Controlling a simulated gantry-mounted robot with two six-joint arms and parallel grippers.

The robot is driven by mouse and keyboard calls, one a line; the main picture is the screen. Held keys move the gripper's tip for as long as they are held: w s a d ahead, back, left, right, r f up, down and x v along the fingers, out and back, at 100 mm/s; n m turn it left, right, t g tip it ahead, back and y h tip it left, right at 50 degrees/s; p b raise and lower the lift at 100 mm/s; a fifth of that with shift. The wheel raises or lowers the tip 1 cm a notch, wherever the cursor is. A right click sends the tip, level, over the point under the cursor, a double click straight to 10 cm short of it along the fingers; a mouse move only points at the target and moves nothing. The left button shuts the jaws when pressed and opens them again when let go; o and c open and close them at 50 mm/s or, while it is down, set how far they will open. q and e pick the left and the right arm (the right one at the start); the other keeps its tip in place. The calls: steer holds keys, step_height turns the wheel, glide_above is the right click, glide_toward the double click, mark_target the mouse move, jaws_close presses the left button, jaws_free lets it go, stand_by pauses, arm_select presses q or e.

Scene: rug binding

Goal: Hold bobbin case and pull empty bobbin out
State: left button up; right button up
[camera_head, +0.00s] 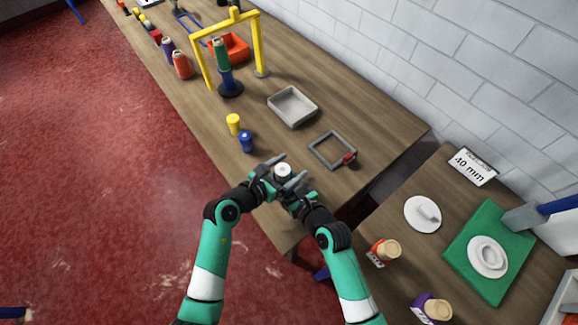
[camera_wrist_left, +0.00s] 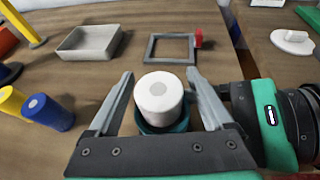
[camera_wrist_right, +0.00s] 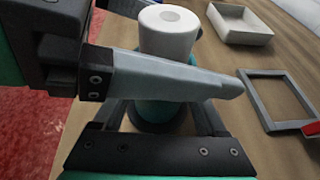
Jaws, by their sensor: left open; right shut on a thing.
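The empty bobbin (camera_wrist_left: 158,98) is a white cylinder with a grey centre on top. It stands upright at the teal bobbin case (camera_wrist_left: 168,128); in the right wrist view a left finger hides where they meet. My left gripper (camera_head: 289,169) is open, with one finger on each side of the bobbin and gaps visible in the left wrist view. My right gripper (camera_wrist_right: 160,112) is shut on the teal case (camera_wrist_right: 156,108), below the left fingers. The bobbin's top (camera_wrist_right: 170,22) shows clearly in the right wrist view.
A grey tray (camera_head: 293,107) and a square grey frame (camera_head: 332,150) with a red part lie beyond the grippers. Yellow (camera_head: 233,123) and blue (camera_head: 246,142) spools stand to the left. A yellow stand (camera_head: 257,45) is farther back. A second table (camera_head: 400,185) is at right.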

arm_select(q)
jaws_close()
steer(key=c, duration=0.8)
jaws_free()
jaws_close()
steer(key=shift+r, duration=0.1)
steer(key=shift+r, duration=4.2)
arm_select(e)
steer(key=o, duration=1.6)
steer(key=shift+c, duration=0.2)
